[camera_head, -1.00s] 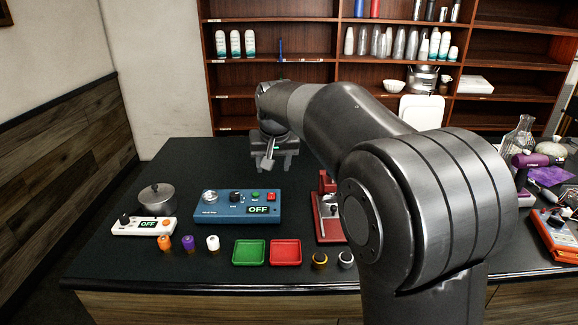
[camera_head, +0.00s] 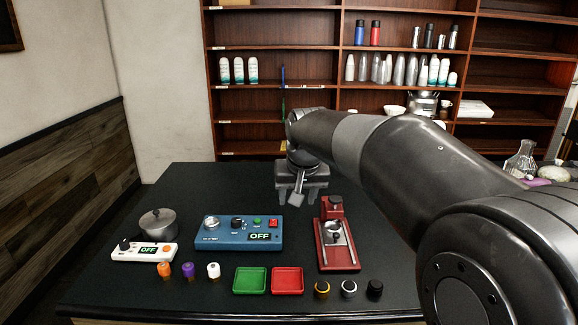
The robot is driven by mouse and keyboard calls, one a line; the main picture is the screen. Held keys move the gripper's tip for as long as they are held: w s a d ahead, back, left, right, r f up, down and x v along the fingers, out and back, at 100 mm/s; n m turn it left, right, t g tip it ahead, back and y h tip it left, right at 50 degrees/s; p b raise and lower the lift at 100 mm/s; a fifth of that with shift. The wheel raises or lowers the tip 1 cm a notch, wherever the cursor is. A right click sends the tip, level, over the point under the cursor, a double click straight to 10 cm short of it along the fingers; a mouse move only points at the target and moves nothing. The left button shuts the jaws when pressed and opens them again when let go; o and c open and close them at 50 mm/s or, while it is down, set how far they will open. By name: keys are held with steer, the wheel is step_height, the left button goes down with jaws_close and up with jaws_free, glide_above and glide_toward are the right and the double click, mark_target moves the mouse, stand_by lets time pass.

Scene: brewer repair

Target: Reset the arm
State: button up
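My arm reaches in from the lower right, across the right side of the table. My gripper (camera_head: 299,196) hangs at its far end over the back of the table, above and behind the blue control box and the red device. It is small and dark in the picture, and I cannot tell whether its fingers are apart. I see nothing clearly held in it. The blue control box (camera_head: 212,240) shows OFF. The red device (camera_head: 323,259) with a metal handle-like part stands to the right of the box.
A pot (camera_head: 158,224) stands by a white OFF panel (camera_head: 127,254). In front are small orange, purple and white bottles, a green tray (camera_head: 236,288), a red tray (camera_head: 301,288) and several dark-bodied knobs (camera_head: 349,289). The back left tabletop is clear. Shelves (camera_head: 275,93) stand behind.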

steer(key=s+d, duration=0.8)
steer(key=s, duration=0.6)
steer(key=s+d+f, duration=0.2)
steer(key=s+f, duration=0.1)
steer(key=s, duration=0.4)
steer(key=s+d+f+m+h, duration=0.1)
steer(key=s+f, duration=0.3)
steer(key=s, duration=0.4)
steer(key=shift+d+t, duration=0.4)
steer(key=shift+d, duration=0.4)
steer(key=shift+r, duration=0.1)
